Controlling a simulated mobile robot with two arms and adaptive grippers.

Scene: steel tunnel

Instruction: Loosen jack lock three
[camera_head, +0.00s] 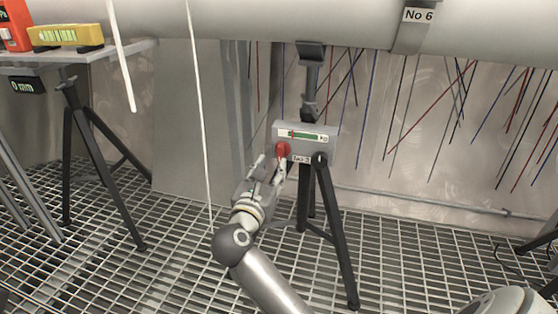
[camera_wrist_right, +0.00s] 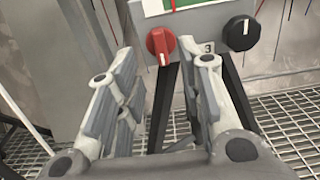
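The jack (camera_head: 310,132) marked No 3 stands on a dark tripod and bears a grey control box with a green gauge. A red knob (camera_head: 283,150) with a white mark is on the left of the box's front, and a black knob (camera_head: 319,159) is on the right. In the right wrist view the red knob (camera_wrist_right: 161,44) shows between and beyond my finger tips, and the black knob (camera_wrist_right: 240,33) is right of them. My right gripper (camera_head: 271,163) is open and empty, just in front of the red knob. Contact cannot be told. My left gripper is not in view.
A large pipe (camera_head: 240,20) runs overhead with a No 6 label (camera_head: 418,15). A tripod table (camera_head: 80,52) at left holds a yellow level (camera_head: 65,35) and a red device (camera_head: 14,25). A white cord (camera_head: 203,130) hangs left of my right arm. The floor is steel grating.

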